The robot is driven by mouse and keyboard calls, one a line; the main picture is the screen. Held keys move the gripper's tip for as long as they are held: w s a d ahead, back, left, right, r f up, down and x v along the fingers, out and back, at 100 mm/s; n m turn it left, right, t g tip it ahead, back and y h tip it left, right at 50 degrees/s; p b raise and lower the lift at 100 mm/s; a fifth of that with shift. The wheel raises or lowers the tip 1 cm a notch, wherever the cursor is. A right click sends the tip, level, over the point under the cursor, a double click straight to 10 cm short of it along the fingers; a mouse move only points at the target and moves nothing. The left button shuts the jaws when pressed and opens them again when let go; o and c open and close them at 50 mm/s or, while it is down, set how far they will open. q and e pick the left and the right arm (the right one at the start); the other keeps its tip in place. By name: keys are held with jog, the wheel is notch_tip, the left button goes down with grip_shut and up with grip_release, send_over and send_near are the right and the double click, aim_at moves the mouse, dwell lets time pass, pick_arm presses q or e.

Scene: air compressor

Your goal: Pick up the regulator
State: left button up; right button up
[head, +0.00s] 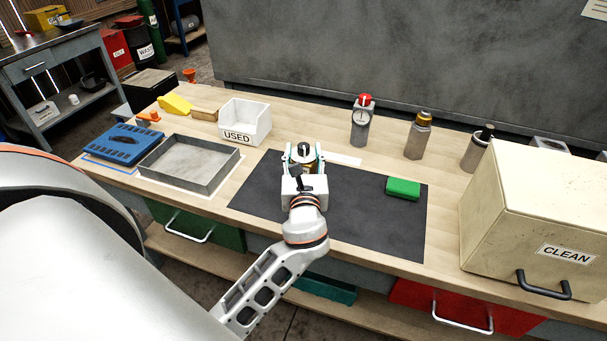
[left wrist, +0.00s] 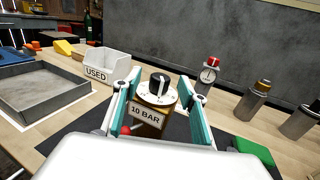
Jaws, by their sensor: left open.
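The regulator (left wrist: 157,100) stands upright on the dark mat (head: 375,220). It has a brass-coloured body, a white dial, a black knob on top and a "10 BAR" label. In the head view its knob (head: 303,149) shows between my fingers, with most of the body hidden by the gripper. My left gripper (head: 303,154) is open, with its two teal-padded fingers on either side of the regulator. In the left wrist view the gripper (left wrist: 158,78) shows gaps between the pads and the regulator's upper part. A small red part shows low at its left, partly hidden. My right gripper is not in view.
A white "USED" bin (head: 245,120), grey tray (head: 190,165) and blue case (head: 124,144) are at left. A gauge bottle (head: 361,122) and metal bottles (head: 418,138) stand behind the mat. A green block (head: 403,188) lies on it; a "CLEAN" box (head: 525,215) is at right.

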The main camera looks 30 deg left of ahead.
pick_arm(q)
jog(key=shift+x, duration=1.55)
grip_shut()
jog(key=shift+r, duration=0.15)
